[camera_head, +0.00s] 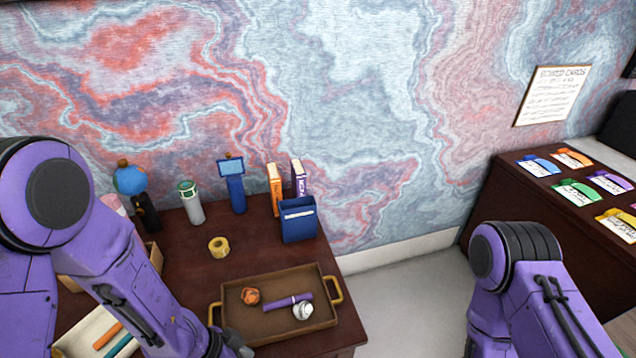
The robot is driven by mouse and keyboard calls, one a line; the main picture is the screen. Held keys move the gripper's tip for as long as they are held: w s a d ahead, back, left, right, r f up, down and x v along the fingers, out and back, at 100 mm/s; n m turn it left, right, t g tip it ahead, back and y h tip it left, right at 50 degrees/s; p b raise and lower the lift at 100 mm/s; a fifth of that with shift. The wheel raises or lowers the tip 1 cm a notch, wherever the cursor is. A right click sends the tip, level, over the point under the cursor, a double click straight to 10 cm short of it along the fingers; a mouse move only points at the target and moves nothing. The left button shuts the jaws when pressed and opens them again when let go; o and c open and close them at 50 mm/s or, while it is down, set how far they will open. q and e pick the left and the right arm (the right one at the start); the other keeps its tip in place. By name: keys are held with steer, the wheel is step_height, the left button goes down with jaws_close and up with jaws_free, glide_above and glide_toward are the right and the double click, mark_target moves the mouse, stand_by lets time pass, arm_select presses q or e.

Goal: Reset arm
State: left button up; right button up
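My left arm (125,270) is purple and reaches in from the left over the desk. Only a dark part of my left gripper (238,343) shows at the bottom edge, by the front left of the brown tray (275,335); its fingers cannot be made out. My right arm (515,265) stands at the lower right, bent, over the floor side. Its gripper is out of the picture. The tray holds an orange crumpled ball (250,296), a purple marker-like stick (288,302) and a white crumpled ball (303,311).
On the dark desk (255,257) stand a tape roll (219,247), a blue holder (299,220) with books, a blue stand (233,185), a bottle (191,203) and a globe (130,180). A cabinet (480,215) with colored cards is at right. Floor (410,290) between is clear.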

arm_select(q)
steer(key=s+a+f+n+t+y+b, duration=0.1)
steer(key=s+a+f+n+t+y, duration=0.1)
steer(key=s+a+f+n+y, duration=0.95)
steer(key=s+a+f+n+h+b, duration=0.2)
steer(key=a+f+n+b, duration=0.2)
steer(key=f+b, duration=0.6)
steer(key=shift+s+a+f+n+b, duration=0.15)
steer(key=shift+s+f+n+b, duration=0.15)
steer(key=shift+f+n, duration=0.25)
arm_select(e)
step_height(320, 180, down, 11)
steer(key=shift+s+f, duration=0.2)
